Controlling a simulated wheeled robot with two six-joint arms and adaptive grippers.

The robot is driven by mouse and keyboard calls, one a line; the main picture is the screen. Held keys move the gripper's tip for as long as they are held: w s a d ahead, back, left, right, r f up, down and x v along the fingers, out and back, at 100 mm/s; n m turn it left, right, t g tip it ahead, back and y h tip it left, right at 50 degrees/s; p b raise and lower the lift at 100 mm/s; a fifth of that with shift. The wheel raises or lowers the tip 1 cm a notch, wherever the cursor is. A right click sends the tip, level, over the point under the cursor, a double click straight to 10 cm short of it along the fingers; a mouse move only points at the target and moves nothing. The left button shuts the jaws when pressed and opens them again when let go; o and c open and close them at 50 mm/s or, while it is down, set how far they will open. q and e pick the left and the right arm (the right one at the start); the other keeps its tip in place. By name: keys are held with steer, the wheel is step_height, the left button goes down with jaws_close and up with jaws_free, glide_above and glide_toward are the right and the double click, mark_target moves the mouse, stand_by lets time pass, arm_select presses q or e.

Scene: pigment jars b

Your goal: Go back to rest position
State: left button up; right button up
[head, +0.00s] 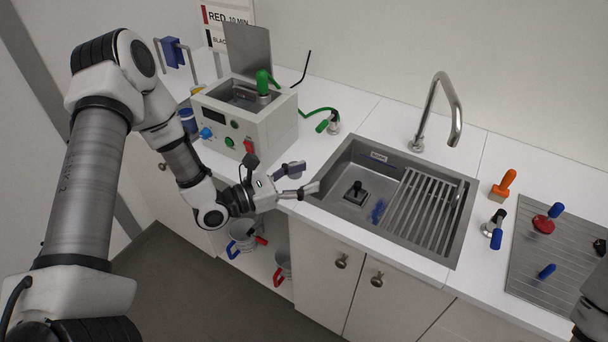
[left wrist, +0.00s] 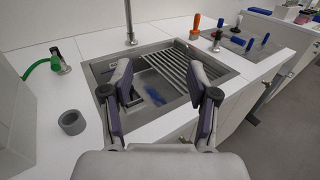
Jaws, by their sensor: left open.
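My left gripper (head: 307,180) is open and empty at the front left corner of the sink (head: 335,200). In the left wrist view its two spread fingers (left wrist: 159,82) frame the sink basin, with nothing between them. A small grey ring-like piece (left wrist: 72,123) stands on the counter to the left of the fingers; it also shows just behind the gripper in the head view (head: 295,169). My right gripper is not visible; only a dark part of my right arm shows at the lower right edge.
A boxy bath unit (head: 272,132) stands on the counter behind my left arm. The sink holds a black fitting (head: 356,192), a blue brush-like thing (head: 377,211) and a rack (head: 421,212). A tall faucet (head: 455,115) rises behind. Jugs (head: 242,238) sit on a shelf below.

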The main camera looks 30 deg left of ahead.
arm_select(q)
steer(key=s+d+f+m+g+y+b, duration=0.2)
steer(key=s+d+f+g, duration=0.15)
steer(key=f, duration=0.45)
steer(key=s+d+f+m+g+y+b, duration=0.1)
steer(key=s+d+f+m+g+b, duration=0.15)
steer(key=s+f, duration=0.45)
steer(key=s+d+f+m+g+y+b, duration=0.2)
steer(key=f+m, duration=0.1)
steer(key=f, duration=0.7)
steer(key=s+a+f+m+g+y, duration=0.2)
steer(key=s+a+m+g+y, duration=0.1)
steer(key=s+m, duration=0.4)
steer(key=s+a+f+m+g+y, duration=0.3)
steer(key=s+m, duration=0.5)
steer(key=m, duration=0.5)
steer(key=shift+s+a+f, duration=0.2)
steer(key=shift+a+f, duration=0.15)
steer(key=shift+a, duration=0.45)
